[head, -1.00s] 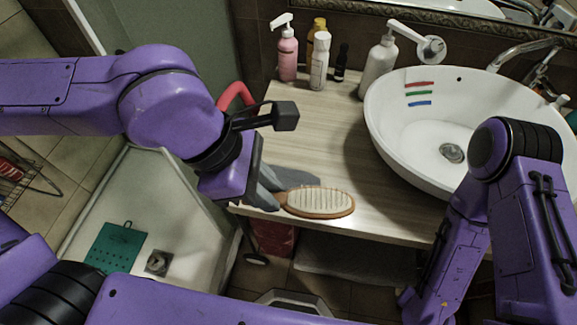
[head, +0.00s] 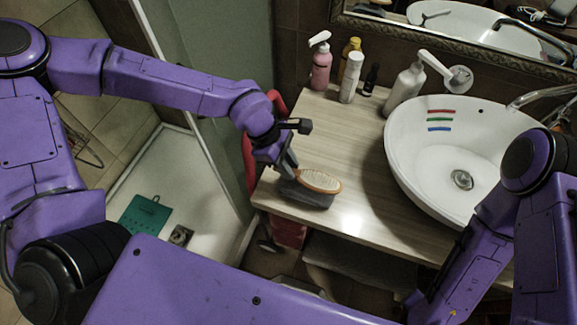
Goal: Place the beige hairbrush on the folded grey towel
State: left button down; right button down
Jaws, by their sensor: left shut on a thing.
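The beige hairbrush (head: 322,181) is oval with a wooden rim and pale bristles facing up. It is at the left front of the wooden counter, over the folded grey towel (head: 308,197). The towel shows as a dark grey pad below the brush; whether they touch is hard to tell. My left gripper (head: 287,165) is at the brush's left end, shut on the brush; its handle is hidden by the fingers. My right arm is at the right, but its gripper is out of view.
A white basin (head: 410,160) with coloured stripes stands on the right of the counter (head: 345,135). Several bottles, including a pink pump bottle (head: 321,66) and a white pump bottle (head: 405,88), stand at the back. The counter's middle is clear. A red object (head: 250,165) is left of the counter.

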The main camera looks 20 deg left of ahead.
pick_arm(q)
notch_tip(320, 180, down, 2)
jog(key=shift+s+f+p, duration=0.1)
jog(key=shift+f+p, duration=0.15)
jog(key=shift+p, duration=0.25)
jog(key=shift+f, duration=0.2)
jog(key=c, duration=1)
grip_release()
jog(key=b+v, duration=0.2)
jog(key=v, duration=1)
